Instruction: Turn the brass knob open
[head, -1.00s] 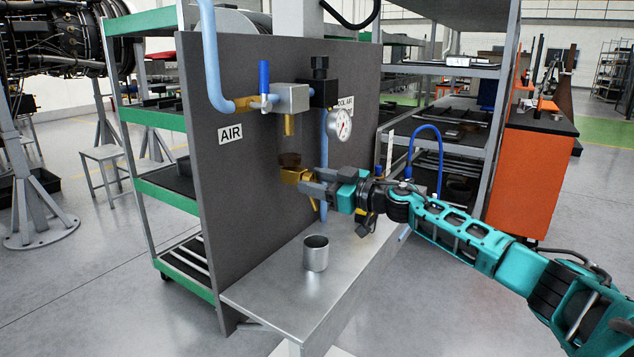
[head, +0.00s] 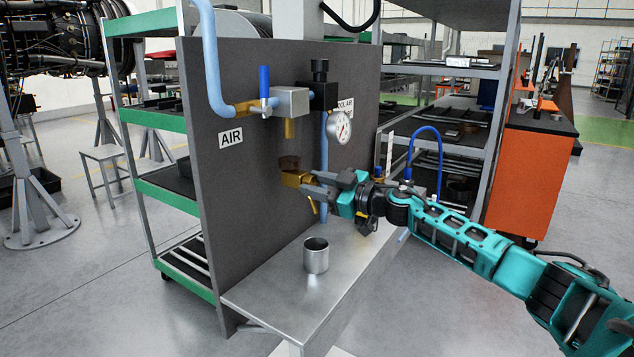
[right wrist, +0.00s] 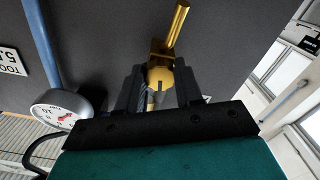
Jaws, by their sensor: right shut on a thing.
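My left gripper is not in view.
A metal cup (head: 316,256) stands on the steel shelf (head: 285,290) below the fitting. Above are a blue-handled valve (head: 264,82), a pressure gauge (head: 340,127) and a pale blue pipe (head: 324,150). A rack (head: 470,70) stands behind my right arm.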

